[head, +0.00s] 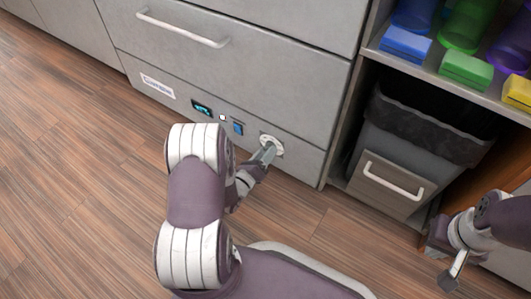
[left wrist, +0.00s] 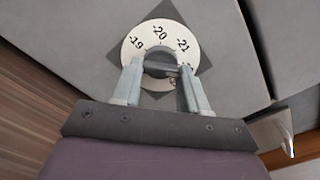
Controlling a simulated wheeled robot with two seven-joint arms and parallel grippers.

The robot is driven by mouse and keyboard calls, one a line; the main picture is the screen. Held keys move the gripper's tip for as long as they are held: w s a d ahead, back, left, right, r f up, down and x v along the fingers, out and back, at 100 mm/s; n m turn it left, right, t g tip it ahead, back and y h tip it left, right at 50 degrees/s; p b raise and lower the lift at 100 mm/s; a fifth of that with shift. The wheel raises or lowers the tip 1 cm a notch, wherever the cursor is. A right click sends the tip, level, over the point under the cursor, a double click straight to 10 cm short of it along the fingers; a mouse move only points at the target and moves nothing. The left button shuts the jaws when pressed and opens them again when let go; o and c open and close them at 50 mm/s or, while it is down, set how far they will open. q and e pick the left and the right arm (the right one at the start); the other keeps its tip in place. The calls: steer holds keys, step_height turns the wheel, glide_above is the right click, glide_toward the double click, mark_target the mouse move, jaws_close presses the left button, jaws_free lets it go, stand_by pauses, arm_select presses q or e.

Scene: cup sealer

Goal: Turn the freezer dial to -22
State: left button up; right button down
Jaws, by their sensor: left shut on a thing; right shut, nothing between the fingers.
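The freezer (head: 215,75) is a grey drawer unit with a low control panel. Its dial is a white disc (head: 275,141) at the panel's right; in the left wrist view the dial (left wrist: 159,28) shows -19, -20 and -21, with -20 near the top. Its lower part is partly hidden by my fingers. My left gripper (head: 268,153) is at the dial, and in the left wrist view its fingers (left wrist: 160,82) are shut on the dial's dark centre knob, one on each side. My right gripper (head: 453,272) is shut and empty, at the lower right, away from the freezer.
A small display (head: 202,107) and a blue switch (head: 238,129) sit left of the dial. A drawer handle (head: 180,30) is above. At right are a bin with a black liner (head: 430,127) and a shelf of coloured items (head: 466,65). The wooden floor at left is clear.

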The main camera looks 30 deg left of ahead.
stand_by(0.3)
arm_select(q)
steer(key=o, duration=1.1)
steer(key=shift+c, duration=0.2)
steer(key=s+p, duration=0.5)
steer(key=s, duration=0.7)
steer(key=shift+s+a, duration=0.4)
steer(key=shift+a, duration=0.05)
